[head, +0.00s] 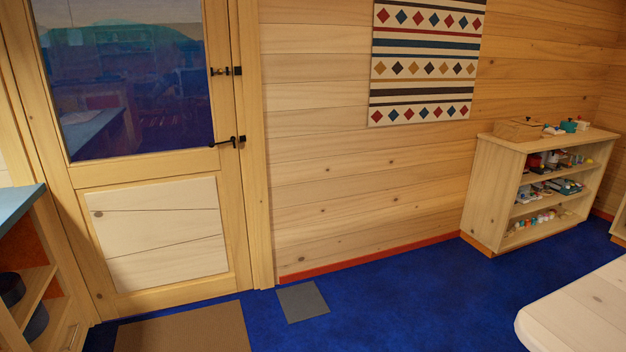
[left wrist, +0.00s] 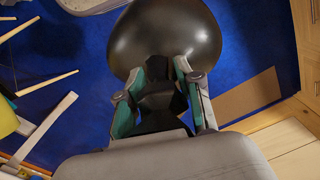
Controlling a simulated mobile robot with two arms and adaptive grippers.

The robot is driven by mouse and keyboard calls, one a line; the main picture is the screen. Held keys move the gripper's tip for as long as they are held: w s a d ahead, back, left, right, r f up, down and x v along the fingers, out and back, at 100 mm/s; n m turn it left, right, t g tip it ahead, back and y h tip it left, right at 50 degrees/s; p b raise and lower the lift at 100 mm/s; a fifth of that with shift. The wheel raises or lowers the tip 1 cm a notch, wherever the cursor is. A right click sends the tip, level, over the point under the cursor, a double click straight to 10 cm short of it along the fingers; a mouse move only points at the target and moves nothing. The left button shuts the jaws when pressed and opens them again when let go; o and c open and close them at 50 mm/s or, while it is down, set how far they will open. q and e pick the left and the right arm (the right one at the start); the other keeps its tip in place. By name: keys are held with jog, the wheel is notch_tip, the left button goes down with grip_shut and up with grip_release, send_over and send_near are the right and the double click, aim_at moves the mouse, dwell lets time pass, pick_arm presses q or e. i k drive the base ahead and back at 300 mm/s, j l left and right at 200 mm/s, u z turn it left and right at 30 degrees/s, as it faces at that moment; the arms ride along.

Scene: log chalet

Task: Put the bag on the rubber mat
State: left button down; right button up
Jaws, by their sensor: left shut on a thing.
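A dark, glossy, rounded bag (left wrist: 165,36) fills the top middle of the left wrist view. My left gripper (left wrist: 162,78) is shut on its near side, and the fingers hide part of it. The bag does not show in the head view. A small grey square mat (head: 302,302), which looks like the rubber mat, lies flat and bare on the blue floor near the wall, right of the door. A larger brown mat (head: 185,330) lies in front of the door and also shows in the left wrist view (left wrist: 245,98). My right gripper is in neither view.
A closed wooden door (head: 155,150) stands at the left. A low shelf unit (head: 480,190) with small items stands at the right by the wall. A pale tabletop (head: 580,310) juts in at the lower right. Blue floor (head: 410,290) between them is clear.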

aim_at(303, 300)
jog(key=i, duration=0.9)
jog(key=i+j+z, duration=0.1)
jog(key=i, duration=0.8)
jog(key=i+z, duration=0.2)
jog(key=i, duration=1.5)
jog(key=i+u, duration=0.2)
jog(key=u, duration=0.3)
